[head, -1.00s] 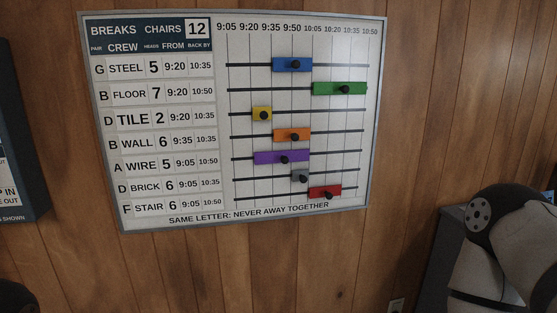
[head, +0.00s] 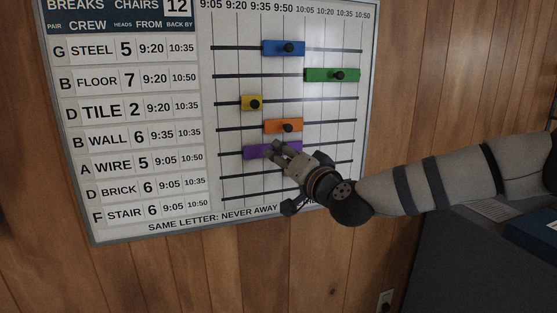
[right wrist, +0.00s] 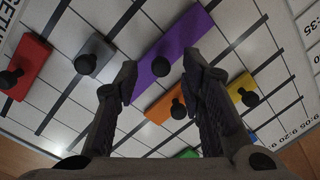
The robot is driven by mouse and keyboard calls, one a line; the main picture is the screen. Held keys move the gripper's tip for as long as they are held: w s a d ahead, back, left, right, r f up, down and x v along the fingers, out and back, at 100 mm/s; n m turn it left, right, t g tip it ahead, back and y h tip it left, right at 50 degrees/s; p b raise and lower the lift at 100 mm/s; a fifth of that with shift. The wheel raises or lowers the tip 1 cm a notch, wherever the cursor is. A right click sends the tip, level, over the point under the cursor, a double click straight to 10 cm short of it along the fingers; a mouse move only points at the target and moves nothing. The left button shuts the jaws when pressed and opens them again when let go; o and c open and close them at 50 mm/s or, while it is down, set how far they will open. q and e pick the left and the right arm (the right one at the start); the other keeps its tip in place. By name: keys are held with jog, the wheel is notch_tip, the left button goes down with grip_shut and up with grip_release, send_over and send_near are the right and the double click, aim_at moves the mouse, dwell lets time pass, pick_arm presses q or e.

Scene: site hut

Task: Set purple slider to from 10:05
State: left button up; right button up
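The purple slider (head: 256,152) sits on the WIRE row of the wall board, its left end near the 9:20 line. My right gripper (head: 277,149) is in front of its right part and hides its knob in the head view. In the right wrist view the purple slider (right wrist: 188,38) runs diagonally behind the fingers, and its black knob (right wrist: 160,67) shows between the two spread fingertips (right wrist: 159,72). The gripper is open; neither finger visibly grips the knob, though exact contact is hard to tell. My left gripper is not in view.
Close by are the orange slider (head: 275,125), yellow slider (head: 247,103), blue slider (head: 270,49) and green slider (head: 320,75). The grey slider (right wrist: 97,52) and red slider (right wrist: 33,68) show in the wrist view; my right arm hides them in the head view.

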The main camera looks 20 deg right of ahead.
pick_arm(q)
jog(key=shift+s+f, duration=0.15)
pick_arm(e)
jog(key=shift+w+a, duration=0.15)
jog(key=shift+w, duration=0.85)
grip_shut()
